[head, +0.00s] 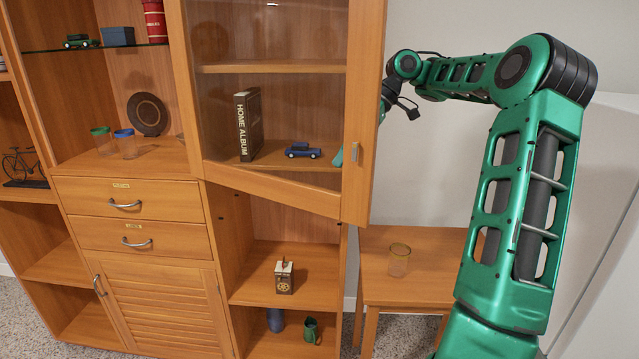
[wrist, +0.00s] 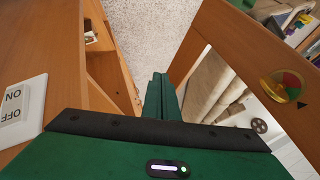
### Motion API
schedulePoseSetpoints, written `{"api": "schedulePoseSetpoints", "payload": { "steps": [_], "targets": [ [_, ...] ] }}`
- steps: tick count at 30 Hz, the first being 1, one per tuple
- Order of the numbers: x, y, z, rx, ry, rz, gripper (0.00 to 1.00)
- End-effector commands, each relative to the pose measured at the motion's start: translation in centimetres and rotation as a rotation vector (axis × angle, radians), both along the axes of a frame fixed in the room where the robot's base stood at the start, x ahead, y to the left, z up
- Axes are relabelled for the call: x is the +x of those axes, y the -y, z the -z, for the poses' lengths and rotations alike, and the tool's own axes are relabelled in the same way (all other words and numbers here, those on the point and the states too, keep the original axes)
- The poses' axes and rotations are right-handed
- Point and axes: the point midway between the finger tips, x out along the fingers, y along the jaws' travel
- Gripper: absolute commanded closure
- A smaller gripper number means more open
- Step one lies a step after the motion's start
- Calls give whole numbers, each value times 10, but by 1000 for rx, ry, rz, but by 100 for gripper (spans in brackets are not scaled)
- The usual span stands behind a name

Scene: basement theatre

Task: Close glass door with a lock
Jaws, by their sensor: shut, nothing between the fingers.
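The glass door (head: 275,190) of the tall wooden cabinet stands ajar in the head view, its free right edge swung out from the cabinet. A small metal fitting (head: 355,150) sits on its right stile. My gripper (head: 338,157) is partly hidden behind that stile; a green part shows through the glass. In the wrist view, the shut, empty fingers of my gripper (wrist: 160,90) lie between a wooden panel on the left and the door's wooden frame (wrist: 232,40) on the right. A round fitting with coloured sectors (wrist: 283,84) and a black arrow are on this frame. Contact cannot be told.
A book (head: 249,125) and a blue toy car (head: 303,150) stand on the shelf behind the glass. A small table (head: 420,292) with a glass (head: 399,260) stands right of the cabinet. In the wrist view, an ON/OFF switch (wrist: 22,112) is on the left panel.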

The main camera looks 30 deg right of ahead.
Motion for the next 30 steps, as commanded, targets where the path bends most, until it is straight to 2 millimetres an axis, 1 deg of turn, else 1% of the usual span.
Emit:
{"api": "schedulePoseSetpoints", "payload": {
  "steps": [5,14,21,25,30],
  "targets": [
    [0,-7,8,-2,3,5,100],
    [3,-37,48,-1,1,2,100],
    [-11,-60,48,-1,4,5,100],
    [-15,-67,48,-1,5,4,100],
    [-17,-70,48,-1,4,3,100]
  ]
}}
